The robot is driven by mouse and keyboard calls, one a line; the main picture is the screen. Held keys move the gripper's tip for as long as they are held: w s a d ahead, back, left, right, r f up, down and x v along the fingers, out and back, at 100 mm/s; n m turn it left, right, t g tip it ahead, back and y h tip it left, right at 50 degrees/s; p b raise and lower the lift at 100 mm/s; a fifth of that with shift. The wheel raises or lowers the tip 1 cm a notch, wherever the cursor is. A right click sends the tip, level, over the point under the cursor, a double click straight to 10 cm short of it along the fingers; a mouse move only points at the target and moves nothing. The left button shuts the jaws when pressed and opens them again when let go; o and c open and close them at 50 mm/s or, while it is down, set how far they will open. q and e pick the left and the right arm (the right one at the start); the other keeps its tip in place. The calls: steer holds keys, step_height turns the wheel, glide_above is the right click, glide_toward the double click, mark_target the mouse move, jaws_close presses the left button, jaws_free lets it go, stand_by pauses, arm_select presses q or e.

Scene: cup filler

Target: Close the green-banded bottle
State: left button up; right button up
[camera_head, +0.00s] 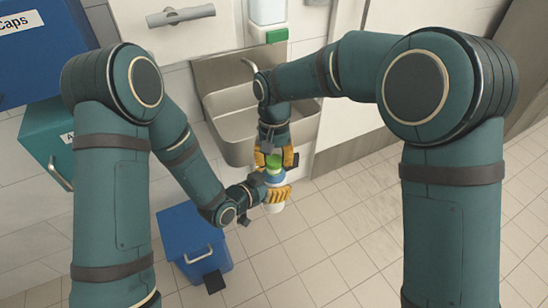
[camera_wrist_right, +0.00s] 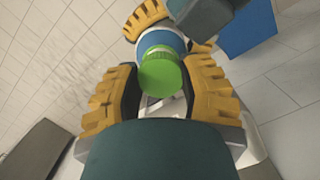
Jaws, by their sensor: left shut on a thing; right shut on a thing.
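A bottle with a blue upper part (camera_head: 273,181) and a white lower end is held upright in the air in front of the sink. My left gripper (camera_head: 270,196) is shut around its body from the left. A green cap (camera_wrist_right: 160,75) with a ridged side sits at the bottle's top, in line with the white neck. My right gripper (camera_wrist_right: 160,92), with yellow fingers, is shut on the cap from above. The bottle's blue part (camera_wrist_right: 160,40) shows just beyond the cap in the right wrist view. Whether the cap is fully seated cannot be told. I see no green band on the body.
A metal sink (camera_head: 232,117) stands just behind the grippers. A dispenser (camera_head: 267,20) with a green part hangs above it. A blue bin (camera_head: 193,240) stands on the tiled floor at lower left. A blue caps box (camera_head: 45,55) and a teal box (camera_head: 45,130) are on the left. The floor on the right is clear.

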steer(key=shift+f, duration=0.55)
arm_select(q)
jaws_close()
arm_select(e)
steer(key=m, duration=0.8)
steer(key=shift+y, duration=0.4)
steer(key=m, duration=0.4)
steer(key=shift+t, duration=0.3)
steer(key=m, duration=0.5)
steer(key=shift+y, duration=0.3)
steer(key=o, duration=0.6)
